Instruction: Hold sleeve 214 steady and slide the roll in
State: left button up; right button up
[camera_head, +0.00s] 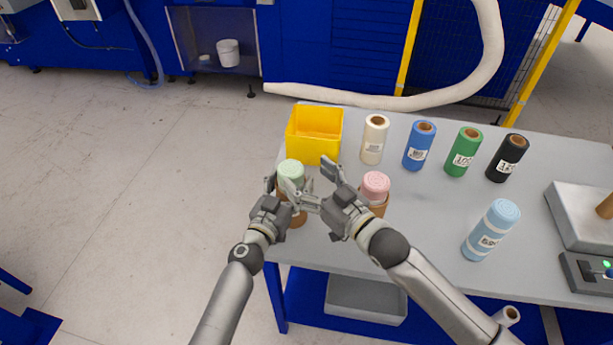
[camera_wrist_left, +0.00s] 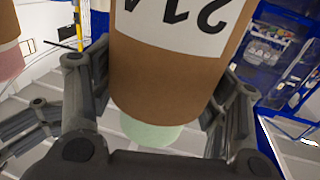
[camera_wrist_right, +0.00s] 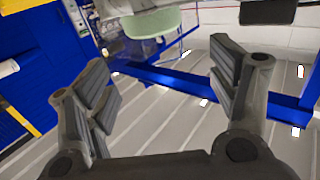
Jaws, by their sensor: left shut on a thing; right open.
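Sleeve 214 is a brown cardboard tube (camera_head: 298,219) standing at the table's front left; its white label reading 214 shows inverted in the left wrist view (camera_wrist_left: 185,22). A pale green roll (camera_head: 291,169) sticks out of its top, and its end also shows in the left wrist view (camera_wrist_left: 150,132). My left gripper (camera_head: 284,188) is shut around the sleeve, a finger on each side. My right gripper (camera_head: 313,183) is open and empty, just right of the green roll. In the right wrist view the roll (camera_wrist_right: 152,22) is beyond the fingertips, not between them.
A pink roll in a brown sleeve (camera_head: 376,187) stands close right of my right gripper. A yellow bin (camera_head: 315,132) is behind. Cream (camera_head: 374,140), blue (camera_head: 419,146), green (camera_head: 463,152) and black (camera_head: 507,158) rolls line the back. A light blue roll (camera_head: 490,231) stands further right.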

pick_arm(q)
jog(key=o, duration=1.1)
jog(key=shift+o, duration=0.2)
jog(key=v, duration=1.2)
